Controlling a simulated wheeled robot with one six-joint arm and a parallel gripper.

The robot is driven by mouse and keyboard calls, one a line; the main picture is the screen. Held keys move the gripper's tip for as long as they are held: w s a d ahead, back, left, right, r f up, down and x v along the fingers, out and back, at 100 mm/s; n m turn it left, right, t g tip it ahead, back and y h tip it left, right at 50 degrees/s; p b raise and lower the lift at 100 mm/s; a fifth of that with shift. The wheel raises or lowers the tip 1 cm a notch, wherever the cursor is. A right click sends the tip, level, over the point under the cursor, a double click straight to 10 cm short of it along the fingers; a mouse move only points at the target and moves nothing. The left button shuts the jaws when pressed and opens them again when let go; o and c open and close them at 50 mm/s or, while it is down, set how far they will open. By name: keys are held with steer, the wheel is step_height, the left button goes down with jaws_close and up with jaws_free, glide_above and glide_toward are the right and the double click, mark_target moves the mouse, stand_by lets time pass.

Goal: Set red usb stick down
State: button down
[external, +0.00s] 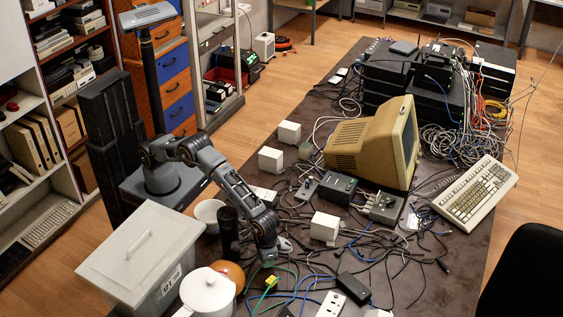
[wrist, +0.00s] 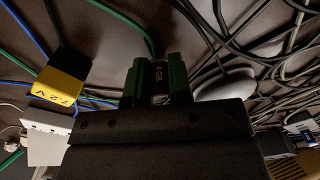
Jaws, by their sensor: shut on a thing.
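My gripper (external: 270,254) reaches down low over the cable-strewn table at the front, just left of a grey mouse. In the wrist view, my gripper (wrist: 158,93) has its two dark green fingers shut on a small dark stick (wrist: 159,72) marked "8 GB". This looks like the USB stick, but I see no red on it here. Its lower part is hidden by the gripper body, and I cannot tell whether it touches the table. I cannot make out the stick in the external view.
The grey mouse (wrist: 225,84) lies close right of my fingers. A yellow-and-black 7.2 V block (wrist: 62,82) lies left. Cables cover the table (external: 343,263) around. A white pot (external: 208,292), a lidded grey bin (external: 143,252) and a dark cylinder (external: 228,229) stand left of my gripper.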

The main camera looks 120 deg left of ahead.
steer(key=shift+f, duration=0.2)
steer(key=c, duration=1)
jaws_free()
steer(key=shift+c, duration=0.2)
step_height(320, 180, up, 12)
steer(key=shift+f, duration=0.2)
steer(key=s+a+r+m+t, duration=0.1)
steer(key=s+a+r+m, duration=0.3)
steer(key=s+a+r, duration=0.6)
steer(key=s+a+f+m+t, duration=0.1)
steer(key=s+a+m, duration=0.1)
steer(key=s, duration=0.9)
steer(key=s+a+f+m+t, duration=0.1)
steer(key=s+a+f+m, duration=0.1)
steer(key=s, duration=0.9)
steer(key=shift+s+a+m, duration=0.35)
steer(key=shift+a+m, duration=0.15)
steer(key=shift+a, duration=0.3)
